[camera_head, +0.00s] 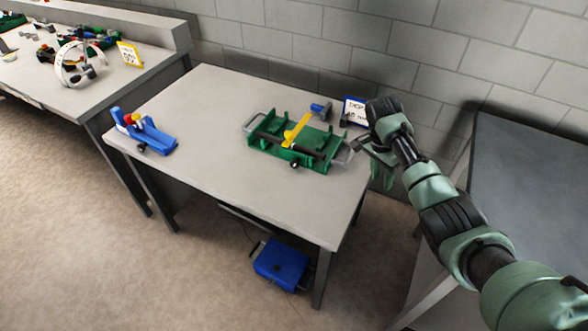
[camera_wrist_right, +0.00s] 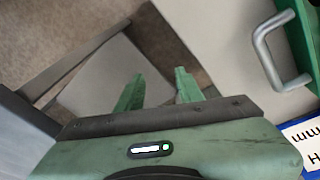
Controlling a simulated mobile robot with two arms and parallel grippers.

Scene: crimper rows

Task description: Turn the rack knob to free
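A green fixture (camera_head: 318,160) lies on the grey table, with metal handles at both ends, a yellow bar (camera_head: 297,130) across it, a dark rod and a small black knob (camera_head: 294,163) at its front edge. A blue holder (camera_head: 146,134) at the table's left carries red and yellow pieces and has a black knob (camera_head: 141,148) at its front. I cannot tell which is the rack knob or its setting. My right gripper (camera_head: 376,165) is just right of the green fixture's right handle. In the right wrist view, its fingers (camera_wrist_right: 158,90) are apart and empty. My left gripper is out of view.
A small blue part (camera_head: 320,111) and a sign (camera_head: 355,111) stand at the table's back. A blue box (camera_head: 281,265) is below the table. Another cluttered table (camera_head: 85,98) is at left; a dark-topped table (camera_head: 530,190) is at right. The table's front middle is clear.

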